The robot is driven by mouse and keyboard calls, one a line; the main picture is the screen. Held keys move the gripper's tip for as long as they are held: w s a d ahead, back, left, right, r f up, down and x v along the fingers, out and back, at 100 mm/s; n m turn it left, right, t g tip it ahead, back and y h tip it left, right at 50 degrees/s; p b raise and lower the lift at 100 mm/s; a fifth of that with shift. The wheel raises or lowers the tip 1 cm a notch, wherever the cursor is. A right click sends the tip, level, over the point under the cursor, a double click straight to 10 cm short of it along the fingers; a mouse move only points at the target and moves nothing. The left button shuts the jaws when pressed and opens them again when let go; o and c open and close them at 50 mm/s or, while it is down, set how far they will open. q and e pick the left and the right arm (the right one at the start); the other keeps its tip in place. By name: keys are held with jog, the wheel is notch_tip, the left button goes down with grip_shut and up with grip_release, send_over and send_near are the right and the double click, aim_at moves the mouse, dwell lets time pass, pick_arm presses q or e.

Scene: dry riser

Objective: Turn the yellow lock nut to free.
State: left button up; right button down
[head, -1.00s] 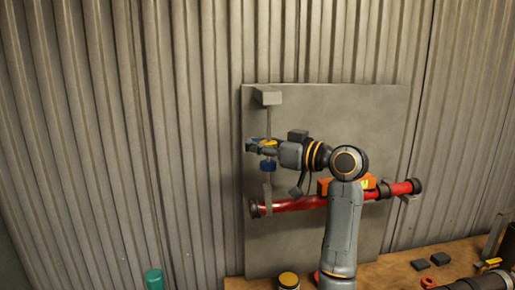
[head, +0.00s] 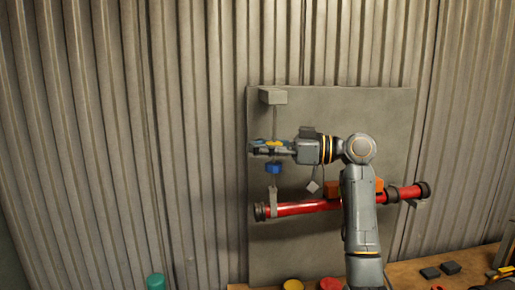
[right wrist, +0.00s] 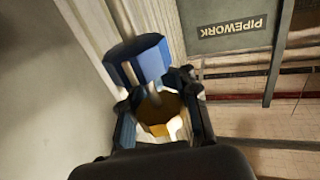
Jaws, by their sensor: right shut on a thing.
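The yellow lock nut (head: 275,144) sits on a thin vertical rod in front of the grey panel. My right gripper (head: 264,148) reaches it from the right and is shut on it, its fingers on either side. In the right wrist view the yellow nut (right wrist: 160,128) lies between the dark fingers (right wrist: 160,110), partly hidden by them. A blue nut (head: 273,168) is on the same rod just below, apart from the fingers; it also shows in the right wrist view (right wrist: 139,62). My left gripper is not in view.
A grey block (head: 272,96) holds the rod's top on the panel (head: 350,115). A red pipe (head: 310,207) runs across below, with an orange block (head: 335,187) behind my arm. The bench (head: 415,285) holds dark blocks and containers. A teal container (head: 156,281) stands left.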

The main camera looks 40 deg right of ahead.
jog(key=c, duration=1.3)
grip_release()
jog(key=v, duration=1.2)
jog(key=shift+d, duration=0.15)
